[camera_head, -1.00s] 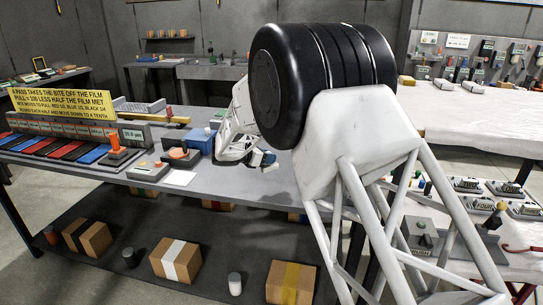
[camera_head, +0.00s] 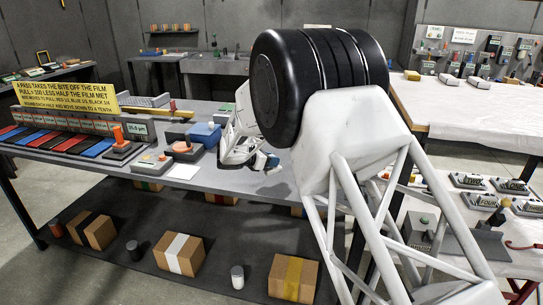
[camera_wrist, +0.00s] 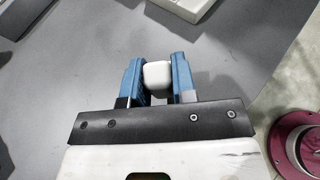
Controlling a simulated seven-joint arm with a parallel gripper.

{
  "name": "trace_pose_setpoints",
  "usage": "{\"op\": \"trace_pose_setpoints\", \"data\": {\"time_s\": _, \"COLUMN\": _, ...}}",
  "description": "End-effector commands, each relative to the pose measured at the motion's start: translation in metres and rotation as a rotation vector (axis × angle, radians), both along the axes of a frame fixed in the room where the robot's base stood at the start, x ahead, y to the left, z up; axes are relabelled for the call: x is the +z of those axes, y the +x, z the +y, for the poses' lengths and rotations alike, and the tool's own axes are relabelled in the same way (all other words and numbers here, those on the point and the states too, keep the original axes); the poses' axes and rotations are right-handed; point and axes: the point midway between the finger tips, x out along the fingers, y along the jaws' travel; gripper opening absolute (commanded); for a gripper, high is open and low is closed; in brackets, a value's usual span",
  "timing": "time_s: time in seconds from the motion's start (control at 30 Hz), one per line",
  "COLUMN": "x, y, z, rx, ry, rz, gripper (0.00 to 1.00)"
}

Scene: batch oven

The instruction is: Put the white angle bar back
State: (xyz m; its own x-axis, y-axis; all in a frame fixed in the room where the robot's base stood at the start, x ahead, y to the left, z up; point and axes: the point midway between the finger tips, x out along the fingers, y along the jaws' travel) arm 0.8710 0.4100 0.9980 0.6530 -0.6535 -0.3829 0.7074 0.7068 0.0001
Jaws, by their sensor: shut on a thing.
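In the wrist view my gripper (camera_wrist: 158,66) has its two blue fingers closed on a small white piece (camera_wrist: 158,75), which appears to be the white angle bar. Only a rounded, blocky end of it shows between the fingers. Its angled shape cannot be made out. In the head view my gripper (camera_head: 266,161) is over the front right part of the grey bench (camera_head: 230,182). My own arm hides much of it there, and the bar cannot be made out.
A blue block-shaped device (camera_head: 204,134) and a grey device with an orange top (camera_head: 183,149) stand left of my gripper. A yellow sign (camera_head: 67,94) stands behind a row of coloured strips. Cardboard boxes (camera_head: 183,254) sit on the lower shelf. A white-covered table (camera_head: 470,115) is at right.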

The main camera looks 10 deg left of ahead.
Motion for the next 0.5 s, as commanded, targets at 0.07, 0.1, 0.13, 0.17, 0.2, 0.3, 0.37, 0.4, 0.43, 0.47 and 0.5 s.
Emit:
{"op": "trace_pose_setpoints", "data": {"time_s": 0.07, "x": -0.007, "y": 0.0, "z": 0.0, "rx": 0.0, "ry": 0.0, "rz": 0.0, "gripper": 0.01}}
{"op": "trace_pose_setpoints", "data": {"time_s": 0.1, "x": -0.01, "y": 0.0, "z": 0.0, "rx": 0.0, "ry": 0.0, "rz": 0.0, "gripper": 0.01}}
{"op": "trace_pose_setpoints", "data": {"time_s": 0.13, "x": -0.012, "y": 0.0, "z": 0.0, "rx": 0.0, "ry": 0.0, "rz": 0.0, "gripper": 0.01}}
{"op": "trace_pose_setpoints", "data": {"time_s": 0.17, "x": -0.014, "y": 0.0, "z": 0.0, "rx": 0.0, "ry": 0.0, "rz": 0.0, "gripper": 0.01}}
{"op": "trace_pose_setpoints", "data": {"time_s": 0.2, "x": -0.017, "y": 0.0, "z": 0.0, "rx": 0.0, "ry": 0.0, "rz": 0.0, "gripper": 0.01}}
{"op": "trace_pose_setpoints", "data": {"time_s": 0.3, "x": -0.023, "y": 0.0, "z": 0.0, "rx": 0.0, "ry": -0.001, "rz": 0.001, "gripper": 0.01}}
{"op": "trace_pose_setpoints", "data": {"time_s": 0.37, "x": -0.026, "y": 0.0, "z": 0.0, "rx": 0.0, "ry": 0.0, "rz": 0.0, "gripper": 0.01}}
{"op": "trace_pose_setpoints", "data": {"time_s": 0.4, "x": -0.027, "y": 0.0, "z": 0.0, "rx": 0.0, "ry": 0.0, "rz": 0.0, "gripper": 0.01}}
{"op": "trace_pose_setpoints", "data": {"time_s": 0.43, "x": -0.028, "y": 0.0, "z": 0.0, "rx": 0.0, "ry": 0.0, "rz": 0.0, "gripper": 0.01}}
{"op": "trace_pose_setpoints", "data": {"time_s": 0.47, "x": -0.029, "y": 0.0, "z": 0.0, "rx": 0.0, "ry": 0.001, "rz": -0.001, "gripper": 0.01}}
{"op": "trace_pose_setpoints", "data": {"time_s": 0.5, "x": -0.03, "y": 0.0, "z": 0.0, "rx": 0.0, "ry": 0.001, "rz": -0.001, "gripper": 0.01}}
